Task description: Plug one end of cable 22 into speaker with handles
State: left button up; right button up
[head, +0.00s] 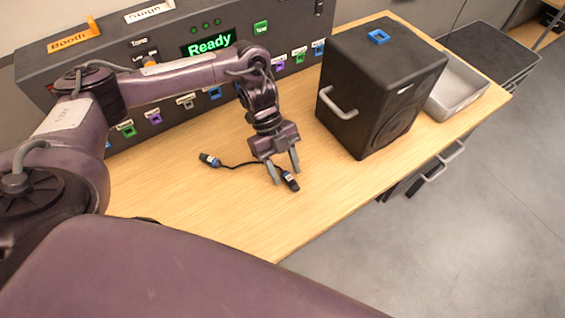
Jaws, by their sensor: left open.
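A short black cable with a plug at each end lies on the wooden table; its left plug (209,160) has a blue band and a small white label, too small to read. Its right plug (290,181) lies close to the fingertips of my left gripper (286,174). The left gripper points down and is open; I cannot tell whether the plug is between its fingers. The black speaker (360,90) with a light side handle (338,104) stands to the right, with a blue square socket (378,37) on its top. My right gripper is not in view.
A dark console (165,62) with a green "Ready" display and coloured sockets runs along the back of the table (215,215). A grey tray (458,86) stands right of the speaker. The table's front edge is near the cable.

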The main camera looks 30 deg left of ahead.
aim_at(284, 170)
pick_arm(q)
jog(key=shift+c, duration=0.4)
grip_shut()
jog(key=shift+r+p, duration=0.8)
jog(key=shift+r, duration=0.1)
notch_tip(284, 170, up, 3)
jog(key=p, duration=0.3)
jog(key=shift+r, duration=0.15)
